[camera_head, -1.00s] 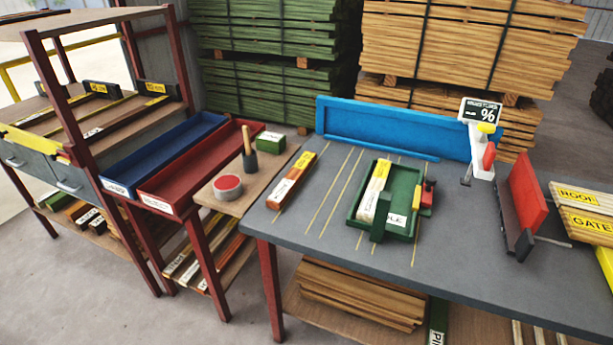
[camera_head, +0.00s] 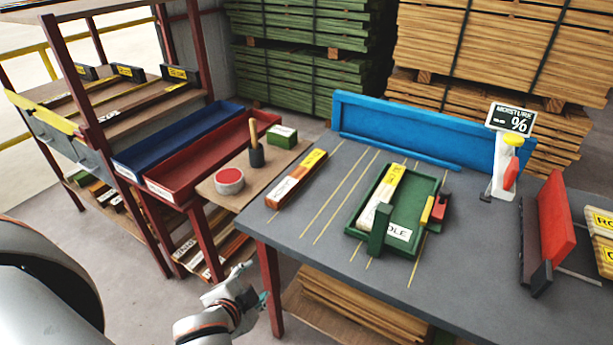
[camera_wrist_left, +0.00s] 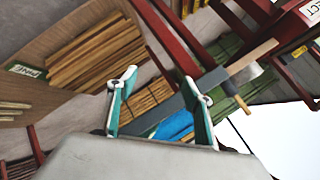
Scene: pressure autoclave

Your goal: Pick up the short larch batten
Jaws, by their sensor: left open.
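A short orange-brown batten (camera_head: 297,180) with a yellow label lies on the left part of the grey worktable (camera_head: 310,245). A paler batten (camera_head: 382,199), also yellow-labelled, lies in a green tray (camera_head: 427,190) to its right. The labels are too small to read, so I cannot tell for sure which is larch. My left gripper (camera_head: 254,284) is at the bottom of the head view, beside the table's front left corner and apart from both battens. In the left wrist view its two fingers (camera_wrist_left: 160,108) are spread and empty. My right gripper is not in view.
A small side stand holds a red-topped tin (camera_head: 229,181), a brush in a dark pot (camera_head: 256,150) and a green box (camera_head: 282,136). Red (camera_head: 170,178) and blue bins (camera_head: 135,158) stand left. A moisture meter (camera_head: 505,165) and a red upright block (camera_head: 555,230) stand right.

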